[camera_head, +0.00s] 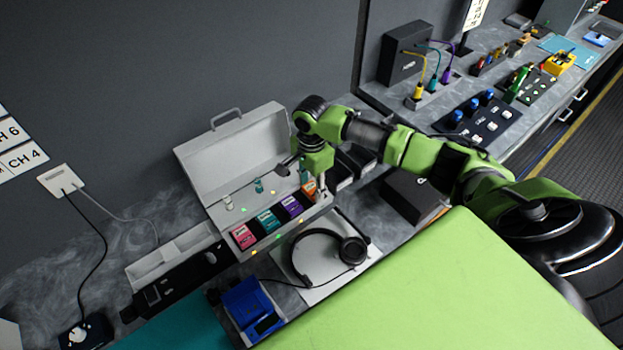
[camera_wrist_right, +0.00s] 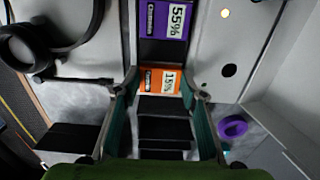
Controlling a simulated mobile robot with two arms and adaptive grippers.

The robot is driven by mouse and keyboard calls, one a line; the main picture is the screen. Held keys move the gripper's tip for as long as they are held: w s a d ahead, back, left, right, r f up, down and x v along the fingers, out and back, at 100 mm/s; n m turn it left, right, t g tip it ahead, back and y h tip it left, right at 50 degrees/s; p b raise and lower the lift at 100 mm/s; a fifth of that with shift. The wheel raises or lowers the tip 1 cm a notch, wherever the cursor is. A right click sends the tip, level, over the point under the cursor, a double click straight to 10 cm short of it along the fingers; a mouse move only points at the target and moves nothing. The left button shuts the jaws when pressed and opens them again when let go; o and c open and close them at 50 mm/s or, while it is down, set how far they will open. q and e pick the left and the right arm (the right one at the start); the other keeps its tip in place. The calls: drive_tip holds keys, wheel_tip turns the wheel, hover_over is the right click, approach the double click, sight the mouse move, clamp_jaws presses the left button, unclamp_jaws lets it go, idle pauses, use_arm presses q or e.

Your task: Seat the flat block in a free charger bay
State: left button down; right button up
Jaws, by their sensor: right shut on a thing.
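The charger is an open pale case (camera_head: 225,150) on the counter, its lid raised. Along its front row sit a pink block (camera_head: 243,237), a teal block (camera_head: 268,220) and a purple block (camera_head: 291,206). An orange flat block (camera_head: 310,188) is at the right end of the row. My right gripper (camera_head: 313,190) is over that end, pointing down. In the wrist view the gripper (camera_wrist_right: 160,90) has its fingers on both sides of the orange block (camera_wrist_right: 160,81), beside the purple block (camera_wrist_right: 163,20). I cannot tell whether the orange block is fully down. My left gripper is out of view.
Headphones (camera_head: 330,256) lie on a pale pad in front of the case. A blue device (camera_head: 252,306) stands left of them. Black boxes (camera_head: 412,196) stand right of the case.

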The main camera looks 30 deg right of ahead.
sight(312, 190)
drive_tip(key=shift+f, duration=0.3)
drive_tip(key=shift+s+f, duration=0.1)
drive_tip(key=shift+s+a+f, duration=0.1)
drive_tip(key=shift+s+f, duration=0.15)
drive_tip(key=shift+f, duration=0.1)
drive_tip(key=o, duration=0.9)
drive_tip(key=shift+f, duration=0.2)
drive_tip(key=shift+w+r, duration=0.15)
drive_tip(key=shift+r, duration=0.4)
wheel_tip(312, 190, up, 13)
drive_tip(key=shift+w+f+b, duration=0.15)
drive_tip(key=shift+f+b, duration=0.05)
drive_tip(key=shift+b, duration=0.9)
